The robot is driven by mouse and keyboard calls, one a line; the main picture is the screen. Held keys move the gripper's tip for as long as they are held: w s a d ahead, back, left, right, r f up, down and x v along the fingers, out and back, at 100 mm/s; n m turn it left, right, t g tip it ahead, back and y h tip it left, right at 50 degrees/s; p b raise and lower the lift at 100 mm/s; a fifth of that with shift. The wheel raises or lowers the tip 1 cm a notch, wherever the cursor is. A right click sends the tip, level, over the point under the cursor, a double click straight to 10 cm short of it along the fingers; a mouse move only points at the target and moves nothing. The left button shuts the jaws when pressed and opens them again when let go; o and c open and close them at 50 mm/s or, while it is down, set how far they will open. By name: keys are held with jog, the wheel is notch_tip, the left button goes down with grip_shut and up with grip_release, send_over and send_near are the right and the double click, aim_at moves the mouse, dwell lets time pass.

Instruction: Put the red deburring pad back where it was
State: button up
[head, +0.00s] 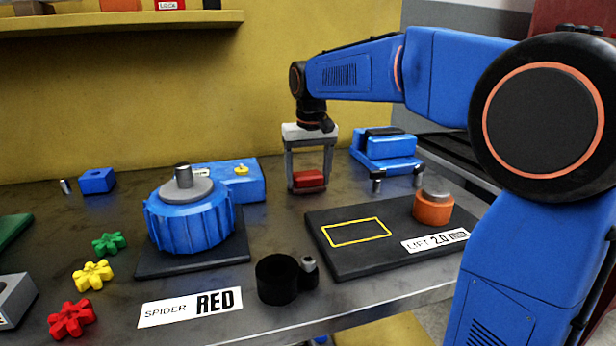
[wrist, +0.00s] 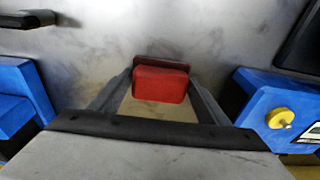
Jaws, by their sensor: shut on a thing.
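My gripper (head: 308,180) points down over the back of the bench and is shut on the red deburring pad (head: 310,178). The pad sits between the two fingertips, and it also shows in the wrist view (wrist: 160,84). I cannot tell whether the pad's underside touches the bench. A black plate (head: 340,262) lies nearer the front, to the right of my gripper. It bears an empty yellow rectangle outline (head: 357,232), an orange cylinder with a grey top (head: 433,206) and a white label.
A blue box with a yellow knob (head: 238,182) stands left of my gripper, behind a blue ribbed housing (head: 188,222). A blue device (head: 385,150) stands to the right. A black ring part (head: 277,279) and several coloured spiders lie in front. A yellow shelf (head: 120,22) hangs above.

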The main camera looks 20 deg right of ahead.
aim_at(309, 176)
jog(key=o, duration=1.2)
jog(key=shift+f, duration=0.1)
jog(key=shift+c, duration=0.2)
notch_tip(309, 176, up, 12)
jog(key=s, duration=0.1)
jog(key=shift+s, duration=0.25)
jog(key=shift+s, duration=0.1)
